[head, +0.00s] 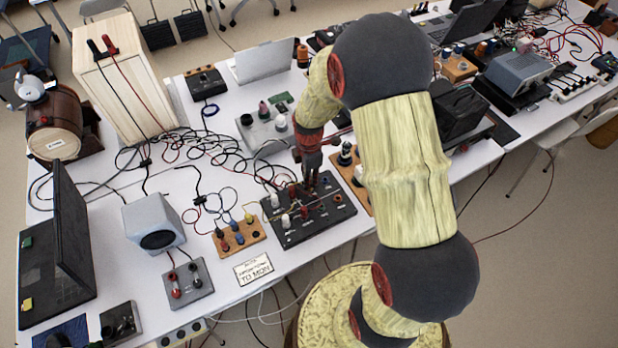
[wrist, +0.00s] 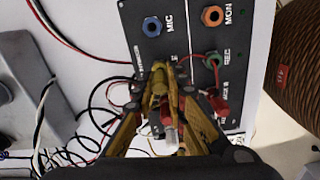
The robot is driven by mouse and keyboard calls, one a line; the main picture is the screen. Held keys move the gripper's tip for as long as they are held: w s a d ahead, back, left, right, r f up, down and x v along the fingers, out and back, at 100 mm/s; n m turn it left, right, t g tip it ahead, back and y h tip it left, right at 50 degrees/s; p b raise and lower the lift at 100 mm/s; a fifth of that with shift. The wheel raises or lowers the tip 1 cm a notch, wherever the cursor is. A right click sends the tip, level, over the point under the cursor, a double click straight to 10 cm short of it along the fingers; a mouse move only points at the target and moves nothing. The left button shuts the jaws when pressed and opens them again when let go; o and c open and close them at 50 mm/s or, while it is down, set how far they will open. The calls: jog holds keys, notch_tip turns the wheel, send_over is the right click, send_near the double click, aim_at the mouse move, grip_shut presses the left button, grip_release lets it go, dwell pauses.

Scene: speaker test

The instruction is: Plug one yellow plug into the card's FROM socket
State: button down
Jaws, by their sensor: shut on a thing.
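The card (head: 253,268) lies at the front edge of the table; "TO MON" reads on it, and its upper line is too small to read. The black socket panel (head: 325,222) lies right of it. In the wrist view the panel has a blue MIC socket (wrist: 151,26), an orange MON socket (wrist: 213,15), a green REC socket (wrist: 213,60) and a red AUX B socket (wrist: 221,103). My gripper (head: 312,182) is over the panel, shut on a yellow plug (wrist: 160,75). A red and pale piece shows between the fingers. The plug's tip is hidden.
A wooden block (head: 238,238) with coloured posts stands left of the panel. A speaker (head: 155,222) and a grey box (head: 188,284) are further left. Loose cables (head: 200,150) tangle behind the panel. A wooden cabinet (head: 125,85) stands at the back left.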

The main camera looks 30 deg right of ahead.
jog(key=shift+f+b, duration=0.4)
jog(key=shift+f, duration=0.3)
jog(key=c, duration=1.8)
grip_release()
jog(key=shift+o, duration=0.4)
jog(key=shift+r, duration=0.1)
jog(key=shift+r+p, duration=2.9)
jog(key=shift+r, duration=0.8)
